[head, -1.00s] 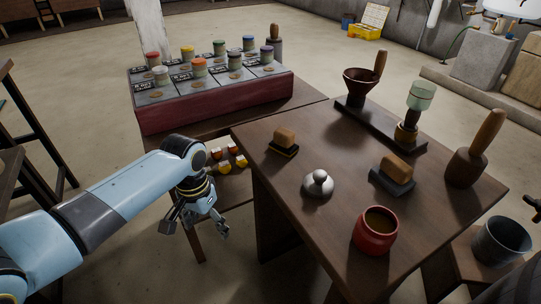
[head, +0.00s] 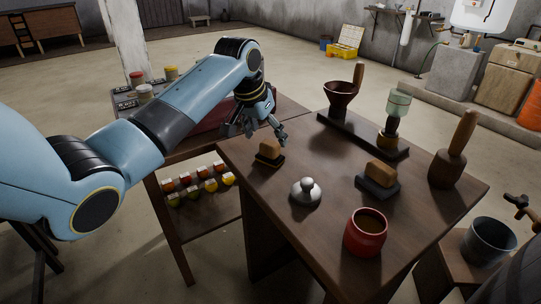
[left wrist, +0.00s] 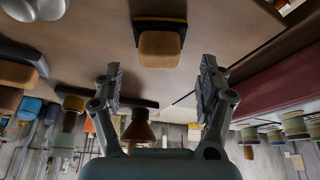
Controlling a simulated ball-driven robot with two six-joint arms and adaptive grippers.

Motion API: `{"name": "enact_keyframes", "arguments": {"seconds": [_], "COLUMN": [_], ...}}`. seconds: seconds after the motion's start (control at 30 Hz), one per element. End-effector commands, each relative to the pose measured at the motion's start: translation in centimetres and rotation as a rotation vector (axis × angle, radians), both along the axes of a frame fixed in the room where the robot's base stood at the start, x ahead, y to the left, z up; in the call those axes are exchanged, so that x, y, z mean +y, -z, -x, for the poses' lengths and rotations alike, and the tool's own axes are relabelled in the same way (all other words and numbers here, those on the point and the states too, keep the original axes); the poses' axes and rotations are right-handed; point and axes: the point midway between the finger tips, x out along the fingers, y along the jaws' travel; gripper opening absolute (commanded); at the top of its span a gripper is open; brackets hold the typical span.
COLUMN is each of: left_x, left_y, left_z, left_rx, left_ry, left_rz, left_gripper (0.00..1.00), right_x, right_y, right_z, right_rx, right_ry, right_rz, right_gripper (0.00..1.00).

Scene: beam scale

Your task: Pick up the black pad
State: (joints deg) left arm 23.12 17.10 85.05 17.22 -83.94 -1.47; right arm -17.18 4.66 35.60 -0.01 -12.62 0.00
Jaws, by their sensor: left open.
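A small black pad (head: 262,161) with a tan wooden block (head: 270,148) on top sits near the left corner of the dark wooden table (head: 335,235). In the left wrist view the same black pad (left wrist: 160,22) and its block (left wrist: 160,48) appear at the top centre, beyond and between the fingertips. A second, dark grey pad (head: 376,188) with a similar block stands farther right on the table. My left gripper (head: 258,132) is open and empty, just above and behind the black pad, not visibly touching it. Its two spread fingers (left wrist: 160,67) show clearly in the wrist view.
A silver-lidded round piece (head: 306,191) and a red pot (head: 366,232) stand right of the pad. A dark rack (head: 362,131) with a funnel cup stands at the back, and a wooden pestle-like tool (head: 453,152) at the right. Several coloured jars sit on a low shelf (head: 202,212).

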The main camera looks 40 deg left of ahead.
Motion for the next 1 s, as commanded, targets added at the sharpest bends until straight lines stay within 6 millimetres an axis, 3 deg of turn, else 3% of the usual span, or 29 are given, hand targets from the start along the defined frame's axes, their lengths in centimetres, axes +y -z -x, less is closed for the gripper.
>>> {"name": "enact_keyframes", "arguments": {"seconds": [0.23, 0.57, 1.0], "left_x": [-0.2, -0.1, -0.1], "left_y": [3.9, 4.3, 4.3], "left_z": [-1.2, -1.5, -1.4], "left_rx": [0.003, 0.001, 0.002], "left_ry": [-0.001, 0.001, 0.001], "left_rz": [0.001, 0.0, -0.001], "left_gripper": [0.75, 0.74, 0.16], "right_x": [-0.1, 0.0, 0.2], "right_y": [1.2, 1.2, 1.3], "right_z": [0.7, 0.5, 0.4], "right_rx": [0.011, 0.008, 0.005], "right_ry": [0.0, 0.0, 0.001], "right_rz": [0.001, 0.0, -0.003], "right_gripper": [0.4, 0.4, 0.4]}}
